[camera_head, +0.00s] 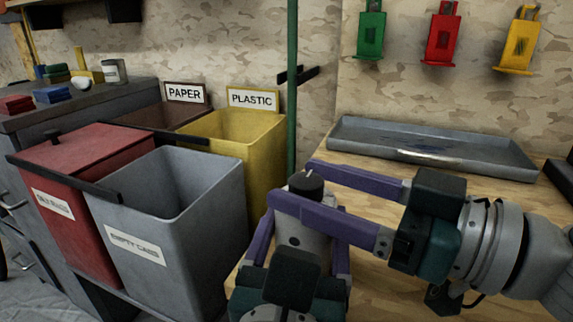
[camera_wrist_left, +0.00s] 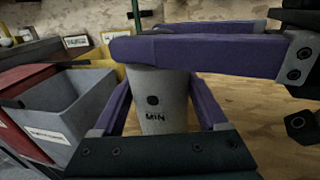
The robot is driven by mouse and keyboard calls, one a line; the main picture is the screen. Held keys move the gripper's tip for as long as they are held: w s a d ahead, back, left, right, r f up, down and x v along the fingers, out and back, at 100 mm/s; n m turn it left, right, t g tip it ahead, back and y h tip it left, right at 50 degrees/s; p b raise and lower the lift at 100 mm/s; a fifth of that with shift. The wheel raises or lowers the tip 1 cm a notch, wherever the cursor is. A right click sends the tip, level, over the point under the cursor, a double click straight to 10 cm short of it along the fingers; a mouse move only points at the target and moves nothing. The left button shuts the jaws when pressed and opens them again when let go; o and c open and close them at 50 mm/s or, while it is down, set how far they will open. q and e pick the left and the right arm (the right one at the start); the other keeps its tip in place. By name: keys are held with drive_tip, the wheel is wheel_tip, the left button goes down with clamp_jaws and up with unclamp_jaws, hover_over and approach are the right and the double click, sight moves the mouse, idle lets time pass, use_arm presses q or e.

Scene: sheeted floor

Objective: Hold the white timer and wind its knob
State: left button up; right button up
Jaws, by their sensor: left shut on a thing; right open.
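The white timer (camera_head: 308,242) stands upright as a grey-white cylinder with a dark ribbed knob (camera_head: 306,183) on top. In the left wrist view the timer (camera_wrist_left: 160,88) shows a black dot and the letters MIN. My left gripper (camera_head: 302,224) is shut on the timer's body, one purple finger on each side. My right gripper (camera_head: 294,184) comes in from the right, open, with one finger behind the knob and one in front. The near finger hides part of the timer's upper body. In the left wrist view, my right gripper's finger covers most of the knob.
A wooden table (camera_head: 390,215) lies under the grippers, with a grey metal tray (camera_head: 350,146) at its back. A green pole (camera_head: 292,90) rises just behind the timer. Grey (camera_head: 215,225), red (camera_head: 95,150) and yellow (camera_head: 262,160) bins stand at the left.

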sight(291, 180)
drive_tip(key=shift+x, duration=2.2)
clamp_jaws()
